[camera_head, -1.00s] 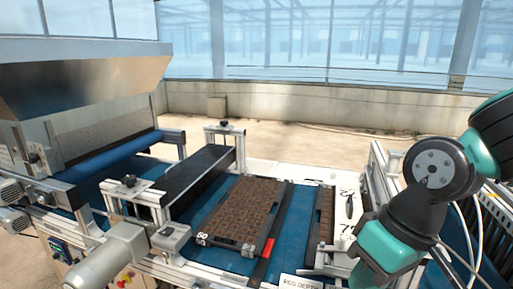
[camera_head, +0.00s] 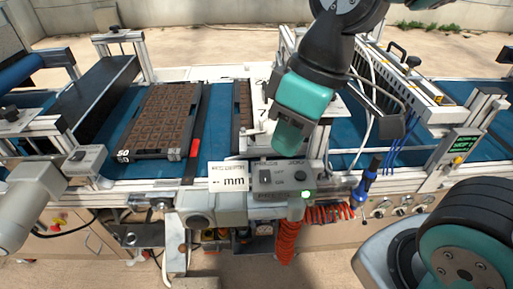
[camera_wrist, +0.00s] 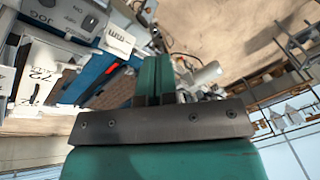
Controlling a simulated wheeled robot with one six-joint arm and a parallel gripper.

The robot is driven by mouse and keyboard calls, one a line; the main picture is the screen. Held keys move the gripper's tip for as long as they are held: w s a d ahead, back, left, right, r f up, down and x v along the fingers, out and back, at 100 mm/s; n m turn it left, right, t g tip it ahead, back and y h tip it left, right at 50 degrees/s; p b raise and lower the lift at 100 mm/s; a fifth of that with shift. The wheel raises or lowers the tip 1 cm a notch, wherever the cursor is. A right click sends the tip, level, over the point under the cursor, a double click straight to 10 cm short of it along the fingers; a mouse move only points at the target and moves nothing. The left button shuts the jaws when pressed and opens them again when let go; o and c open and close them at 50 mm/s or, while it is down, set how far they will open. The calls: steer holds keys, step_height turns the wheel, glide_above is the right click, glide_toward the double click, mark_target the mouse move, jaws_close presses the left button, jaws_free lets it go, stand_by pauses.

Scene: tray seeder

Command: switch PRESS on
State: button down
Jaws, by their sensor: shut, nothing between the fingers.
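A grey control box (camera_head: 282,178) stands on the near rail of the machine in the head view, with a dark switch (camera_head: 264,176) on its left and a round black knob (camera_head: 300,175) on its right. A green lamp (camera_head: 307,194) glows at its right corner. Its lettering is too small to read here. My gripper (camera_wrist: 154,62) is shut and empty in the wrist view, apart from that box. In the head view, my teal arm end hangs just above and behind the control box; its fingers cannot be made out.
A white mm card (camera_head: 233,178) stands left of the box. A seed tray (camera_head: 160,120) lies on the blue belt. Orange coiled hose (camera_head: 287,243) and a blue-handled tool (camera_head: 365,185) hang in front. Blue tubes (camera_head: 398,145) lie to the right.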

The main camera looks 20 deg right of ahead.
mark_target(268, 170)
steer(key=w+d+f+n+h+b, duration=0.1)
steer(key=w+d+f+n+b, duration=0.1)
steer(key=w+f, duration=0.3)
steer(key=w+d+f+n+h+b, duration=0.2)
steer(key=w+d+f+n+b, duration=0.1)
steer(key=w, duration=0.9)
step_height(268, 170, down, 3)
steer(key=shift+w+d+r+n+b, duration=0.1)
steer(key=shift+w+d+n+b, duration=0.35)
steer(key=shift+b, duration=0.3)
steer(key=shift+s+a, duration=0.1)
steer(key=shift+a, duration=0.05)
step_height(268, 170, down, 14)
steer(key=shift+f+p, duration=0.1)
steer(key=shift+p, duration=0.55)
steer(key=shift+g, duration=0.3)
steer(key=shift+f+p, duration=0.15)
steer(key=shift+p, duration=0.15)
